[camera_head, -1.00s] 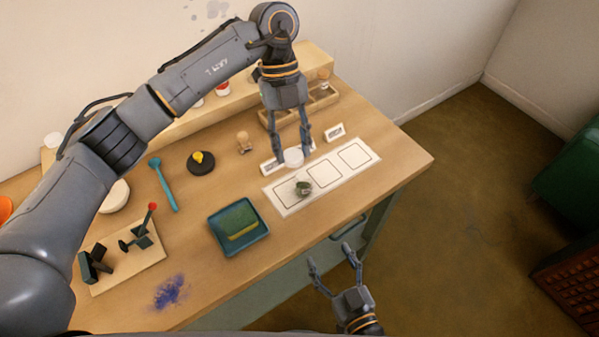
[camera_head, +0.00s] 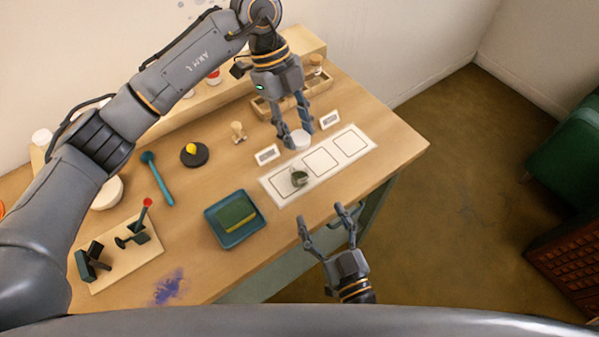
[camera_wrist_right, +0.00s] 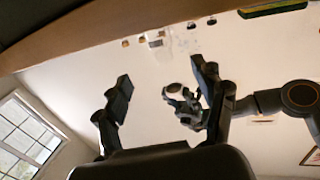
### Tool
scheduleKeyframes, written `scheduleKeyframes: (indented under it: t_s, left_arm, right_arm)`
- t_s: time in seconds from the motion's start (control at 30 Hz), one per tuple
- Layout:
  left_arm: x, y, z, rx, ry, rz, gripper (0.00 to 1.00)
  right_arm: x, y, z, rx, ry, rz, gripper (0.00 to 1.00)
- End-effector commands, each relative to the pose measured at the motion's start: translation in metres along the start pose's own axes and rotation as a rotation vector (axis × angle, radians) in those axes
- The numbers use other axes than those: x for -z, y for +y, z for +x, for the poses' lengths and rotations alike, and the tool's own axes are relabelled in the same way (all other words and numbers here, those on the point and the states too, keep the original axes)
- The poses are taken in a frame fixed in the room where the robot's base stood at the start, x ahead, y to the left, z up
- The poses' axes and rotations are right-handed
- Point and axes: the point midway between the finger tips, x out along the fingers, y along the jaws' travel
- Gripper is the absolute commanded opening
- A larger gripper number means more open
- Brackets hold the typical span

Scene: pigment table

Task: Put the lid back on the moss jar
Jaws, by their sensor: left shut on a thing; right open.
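The moss jar (camera_head: 299,179), small with dark green contents and an open top, stands on the left square of the white mat (camera_head: 289,199). My left gripper (camera_head: 296,136) is shut on a round white lid (camera_head: 301,142) and holds it behind the mat, beyond and apart from the jar. The left gripper (camera_wrist_right: 184,103) and the pale lid (camera_wrist_right: 173,88) also show in the right wrist view. My right gripper (camera_head: 327,224) is open and empty at the table's front edge, nearer than the jar; its fingers fill the middle of the right wrist view (camera_wrist_right: 160,92).
Two small white cards (camera_head: 267,154) (camera_head: 329,119) stand behind the mat. A teal tray (camera_head: 261,222) with a green-yellow sponge (camera_head: 236,214) lies left of it. A wooden compartment rack (camera_head: 263,108) is at the back. The mat's other two squares are empty.

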Motion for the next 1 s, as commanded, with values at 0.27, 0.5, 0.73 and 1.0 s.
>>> scheduleKeyframes:
  t_s: [0.27, 0.5, 0.73, 1.0]
  left_arm:
    - [0.000, 0.000, 0.000, 0.000, 0.000, 0.001, 0.28]
    - [0.000, 0.000, 0.000, 0.000, 0.000, 0.001, 0.28]
    - [0.000, 0.000, 0.000, 0.000, 0.000, 0.001, 0.28]
    - [0.000, 0.000, 0.000, 0.000, 0.000, 0.001, 0.28]
  right_arm:
    - [0.002, 0.001, 0.055, -0.002, 0.004, 0.001, 0.69]
    - [0.001, 0.000, 0.090, -0.001, 0.002, 0.000, 0.69]
    - [0.001, 0.000, 0.102, 0.000, 0.000, -0.001, 0.69]
    - [0.001, 0.000, 0.102, 0.000, 0.000, -0.001, 0.67]
